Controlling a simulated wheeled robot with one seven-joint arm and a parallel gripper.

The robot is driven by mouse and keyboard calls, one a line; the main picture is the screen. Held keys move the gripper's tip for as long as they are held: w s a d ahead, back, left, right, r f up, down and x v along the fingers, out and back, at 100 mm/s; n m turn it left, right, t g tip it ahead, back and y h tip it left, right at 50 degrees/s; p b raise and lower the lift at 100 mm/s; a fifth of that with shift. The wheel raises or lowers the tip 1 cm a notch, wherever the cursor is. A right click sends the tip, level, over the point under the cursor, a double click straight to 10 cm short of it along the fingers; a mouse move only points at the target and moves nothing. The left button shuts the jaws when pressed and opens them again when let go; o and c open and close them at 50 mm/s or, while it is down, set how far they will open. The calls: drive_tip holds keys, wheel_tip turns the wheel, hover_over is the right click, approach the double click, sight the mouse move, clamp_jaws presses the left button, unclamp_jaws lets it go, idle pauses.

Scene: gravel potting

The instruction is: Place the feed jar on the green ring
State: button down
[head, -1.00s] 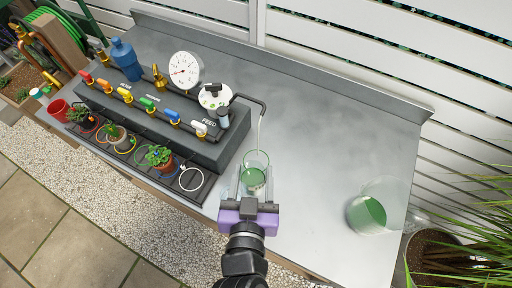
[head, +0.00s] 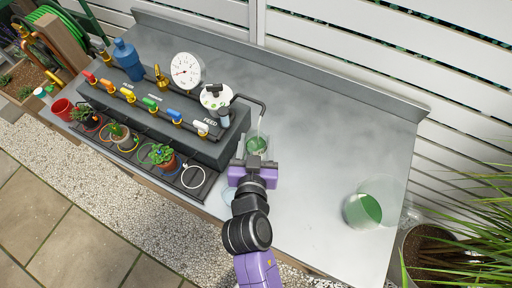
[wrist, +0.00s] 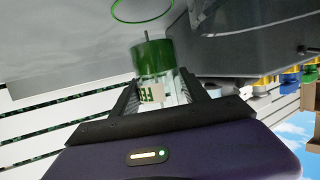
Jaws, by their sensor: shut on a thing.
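The feed jar (head: 257,145) is clear, with green contents and a pale label, partly lettered in the wrist view (wrist: 153,60). My gripper (head: 254,163) is shut on its sides, and its dark fingers flank the jar in the wrist view (wrist: 165,90). The jar is close under the bent feed spout. A thin green ring (wrist: 142,9) lies on the grey surface at the top of the wrist view, apart from the jar in the picture. The jar and gripper hide the ring's place in the head view. I cannot tell the jar's height above the bench.
The grey manifold with coloured valves (head: 165,115) and the feed spout (head: 255,101) stand close at left and behind. Potted plants stand on a dark tray (head: 205,180). The bench between is clear.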

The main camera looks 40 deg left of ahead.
drive_tip(key=shift+f, duration=1.75)
drive_tip(key=shift+f+b, duration=0.2)
drive_tip(key=shift+b, duration=0.15)
drive_tip(key=c, duration=0.6)
unclamp_jaws()
drive_tip(key=shift+r, duration=0.1)
drive_tip(key=shift+s+d, duration=0.1)
drive_tip(key=b+v, duration=0.1)
drive_tip(key=v, duration=1)
drive_tip(key=shift+s+d+r, duration=0.2)
drive_tip(key=shift+s, duration=0.1)
